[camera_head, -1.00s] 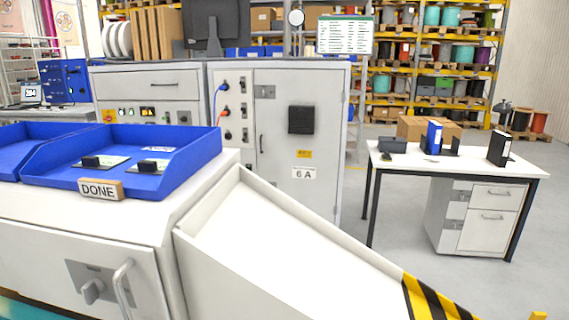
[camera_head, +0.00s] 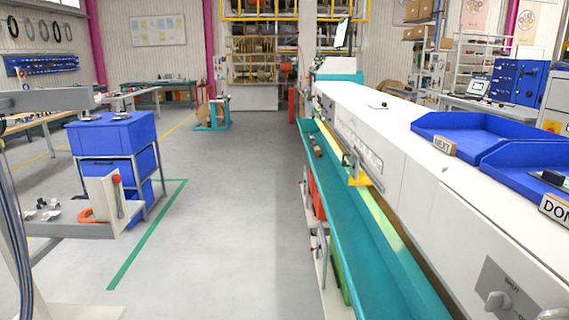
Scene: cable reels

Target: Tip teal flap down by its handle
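A long teal panel (camera_head: 352,228), which looks like the teal flap, runs along the front of the long white machine (camera_head: 385,130). It stretches from the lower right away toward the back. A yellow bracket-like part (camera_head: 359,180) sits at the machine's front just above the panel; I cannot tell whether it is the handle. A pale yellow-green strip shows between the panel and the machine body. Neither of my grippers is in view.
Blue trays (camera_head: 470,128) marked NEXT and DONE lie on the machine top at right. A blue bin cart (camera_head: 112,140) stands at left beside a green floor line (camera_head: 145,238). Shelves with red and green items sit under the panel. The grey floor between is clear.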

